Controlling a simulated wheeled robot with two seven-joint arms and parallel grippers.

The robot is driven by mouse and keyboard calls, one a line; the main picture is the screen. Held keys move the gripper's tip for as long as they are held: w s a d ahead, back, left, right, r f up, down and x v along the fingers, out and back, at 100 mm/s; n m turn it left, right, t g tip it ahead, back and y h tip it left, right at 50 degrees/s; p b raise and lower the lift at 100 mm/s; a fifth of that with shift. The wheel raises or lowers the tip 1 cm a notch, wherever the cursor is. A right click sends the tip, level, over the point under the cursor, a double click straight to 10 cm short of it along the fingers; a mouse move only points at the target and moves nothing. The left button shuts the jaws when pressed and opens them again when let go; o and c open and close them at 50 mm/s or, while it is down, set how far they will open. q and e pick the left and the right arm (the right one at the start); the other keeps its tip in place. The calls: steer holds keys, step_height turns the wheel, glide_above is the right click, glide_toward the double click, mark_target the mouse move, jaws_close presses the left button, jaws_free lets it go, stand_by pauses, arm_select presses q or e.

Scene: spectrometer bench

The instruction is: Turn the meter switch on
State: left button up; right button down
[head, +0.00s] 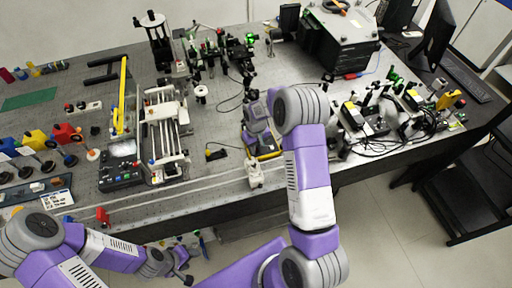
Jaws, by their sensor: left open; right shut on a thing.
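A dark device with yellow edges (268,156), which looks like the meter, lies near the table's front edge in the middle of the head view. My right arm reaches over the table and its gripper (258,146) points down at this device. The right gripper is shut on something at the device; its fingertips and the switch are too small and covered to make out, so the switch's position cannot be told. My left gripper (183,270) is open, low in front of the table's front edge, away from the device.
A small pale block (255,173) stands just in front of the device. A black box with a display and knobs (121,172) and a metal rail frame (166,130) stand to the left. Optics and cables (372,118) crowd the right.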

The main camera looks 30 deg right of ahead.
steer(key=m+b, duration=0.1)
steer(key=m, duration=0.2)
steer(key=shift+b, duration=0.3)
steer(key=m, duration=0.3)
steer(key=shift+b, duration=0.3)
steer(key=m, duration=0.3)
steer(key=shift+m, duration=2.2)
steer(key=c, duration=1)
jaws_free()
steer(key=shift+c, duration=0.2)
